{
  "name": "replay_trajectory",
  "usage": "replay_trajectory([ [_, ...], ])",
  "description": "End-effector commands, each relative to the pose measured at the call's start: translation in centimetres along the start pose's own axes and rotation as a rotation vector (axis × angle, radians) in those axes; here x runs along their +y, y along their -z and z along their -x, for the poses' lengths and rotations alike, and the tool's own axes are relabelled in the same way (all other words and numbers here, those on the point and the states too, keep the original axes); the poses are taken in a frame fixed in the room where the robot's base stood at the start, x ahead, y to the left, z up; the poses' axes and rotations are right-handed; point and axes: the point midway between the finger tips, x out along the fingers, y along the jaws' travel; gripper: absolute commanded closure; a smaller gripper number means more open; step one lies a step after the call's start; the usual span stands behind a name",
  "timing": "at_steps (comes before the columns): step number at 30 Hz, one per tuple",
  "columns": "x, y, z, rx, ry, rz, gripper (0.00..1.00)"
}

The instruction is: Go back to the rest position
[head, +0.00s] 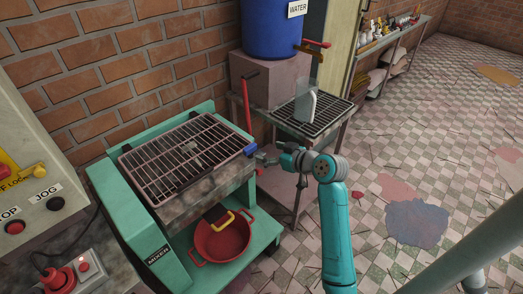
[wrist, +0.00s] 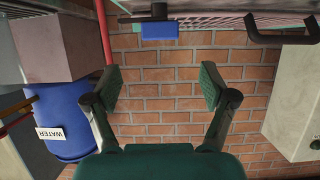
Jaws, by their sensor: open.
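My gripper (wrist: 160,88) is open and empty in the wrist view, its two green finger pads apart with only the brick wall between them. In the head view my teal arm reaches up from the bottom, and my gripper (head: 266,157) points left, close to the blue handle end (head: 250,149) at the right side of the mixer. The blue handle end also shows in the wrist view (wrist: 160,30), beyond the fingertips and apart from them. The wrist view appears upside down.
The green mixer (head: 140,220) with a grille (head: 185,155) stands left, a red pot (head: 222,240) on its lower shelf. A blue water barrel (head: 270,28) and a rack with a metal scoop (head: 306,103) stand behind. A control panel (head: 35,190) is far left. Open tiled floor (head: 420,150) lies right.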

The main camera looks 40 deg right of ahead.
Motion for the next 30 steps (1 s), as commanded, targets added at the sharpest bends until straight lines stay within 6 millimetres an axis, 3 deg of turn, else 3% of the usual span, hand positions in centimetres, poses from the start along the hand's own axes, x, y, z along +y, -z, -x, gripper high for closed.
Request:
replay_trajectory([
  [6,0.0,-0.1,1.2,-0.001,0.0,0.0,0.17],
  [23,-0.1,0.0,1.2,0.0,0.0,0.0,0.17],
  [26,-0.5,-0.6,1.1,-0.001,-0.002,-0.007,0.17],
  [30,-2.8,-3.1,0.9,-0.007,-0.018,-0.042,0.17],
])
